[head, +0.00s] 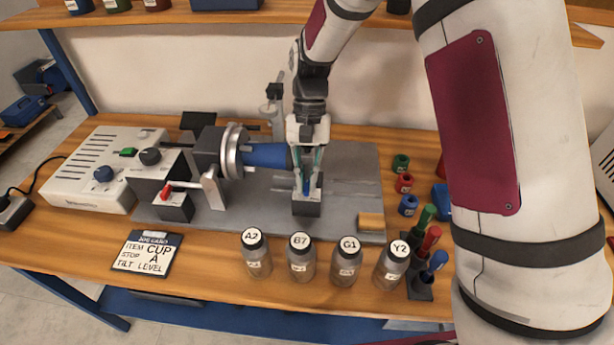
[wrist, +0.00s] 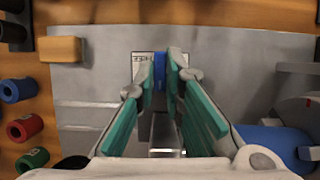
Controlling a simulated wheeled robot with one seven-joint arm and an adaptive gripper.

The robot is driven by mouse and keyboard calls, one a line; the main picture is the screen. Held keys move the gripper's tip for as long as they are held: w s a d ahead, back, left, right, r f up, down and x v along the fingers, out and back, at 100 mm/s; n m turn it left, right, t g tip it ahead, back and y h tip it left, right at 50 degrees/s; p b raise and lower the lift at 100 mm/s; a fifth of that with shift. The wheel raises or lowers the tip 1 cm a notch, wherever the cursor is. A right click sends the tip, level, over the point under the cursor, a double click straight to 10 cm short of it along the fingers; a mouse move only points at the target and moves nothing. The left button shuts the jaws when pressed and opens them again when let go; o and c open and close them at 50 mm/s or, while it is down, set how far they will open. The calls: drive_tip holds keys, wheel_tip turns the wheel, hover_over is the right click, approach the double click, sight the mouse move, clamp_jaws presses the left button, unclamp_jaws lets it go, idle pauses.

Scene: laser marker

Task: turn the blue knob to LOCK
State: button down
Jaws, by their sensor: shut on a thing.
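The blue knob (head: 306,187) stands on a small dark block (head: 307,209) on the grey base plate. My gripper (head: 304,181) reaches down over it, with its green-lined fingers on either side of the knob. In the wrist view my gripper (wrist: 161,72) is shut on the blue knob (wrist: 160,76), which shows as a narrow upright blue strip between the fingertips. A pale label plate (wrist: 143,62) with dark lettering shows around the knob, partly hidden by the fingers. I cannot read clearly which mark the knob points at.
A chuck (head: 233,152) holding a blue cup (head: 266,155) is just left of my gripper. Several labelled jars (head: 300,260) line the front edge. A wooden block (head: 371,221) lies at the plate's right corner. A control box (head: 100,170) stands far left.

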drive_tip(key=c, duration=1.7)
unclamp_jaws()
drive_tip(key=v, duration=1.2)
drive_tip(key=shift+s, duration=0.1)
drive_tip(key=shift+r+p, duration=1.5)
drive_tip(key=shift+r, duration=2)
